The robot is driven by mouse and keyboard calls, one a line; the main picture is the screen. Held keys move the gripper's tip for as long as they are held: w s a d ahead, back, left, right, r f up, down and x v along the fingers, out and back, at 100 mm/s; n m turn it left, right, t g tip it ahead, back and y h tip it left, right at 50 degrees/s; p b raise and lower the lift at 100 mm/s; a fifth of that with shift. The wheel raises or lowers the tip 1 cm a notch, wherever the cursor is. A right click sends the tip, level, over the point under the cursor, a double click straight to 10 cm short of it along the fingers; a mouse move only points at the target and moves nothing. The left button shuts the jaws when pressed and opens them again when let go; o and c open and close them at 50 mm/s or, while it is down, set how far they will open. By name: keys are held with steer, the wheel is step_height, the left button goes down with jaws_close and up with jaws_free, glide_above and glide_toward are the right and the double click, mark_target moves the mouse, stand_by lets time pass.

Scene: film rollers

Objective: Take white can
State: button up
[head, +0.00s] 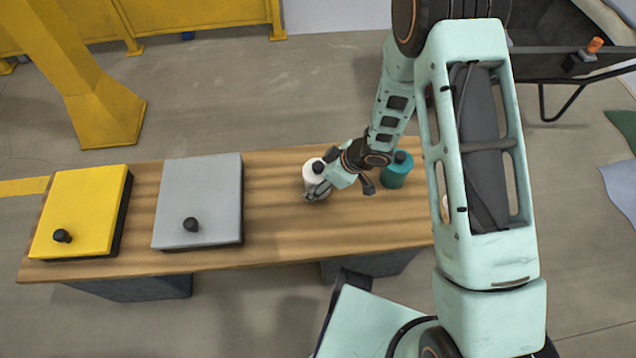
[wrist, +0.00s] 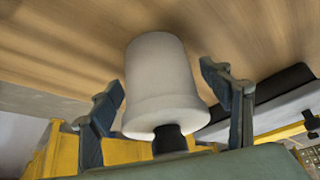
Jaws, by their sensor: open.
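The white can (head: 313,176) with a dark knob stands on the wooden bench, left of the teal can. It fills the middle of the wrist view (wrist: 162,82), between the two fingers of my gripper. My gripper (head: 328,190) is at the can from the right, in the head view. In the wrist view my gripper (wrist: 168,85) is open, with one finger on each side of the can. A gap shows on the right side; whether the left finger touches the can I cannot tell. Part of the can is hidden behind the gripper in the head view.
A teal can (head: 396,172) stands close on the right, beside my arm. A grey box (head: 200,190) and a yellow box (head: 82,205) lie on the left of the wooden bench (head: 275,235). The bench front between grey box and cans is clear. A yellow post (head: 90,90) stands behind.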

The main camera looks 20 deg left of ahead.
steer(key=shift+r, duration=0.1)
steer(key=c, duration=1.4)
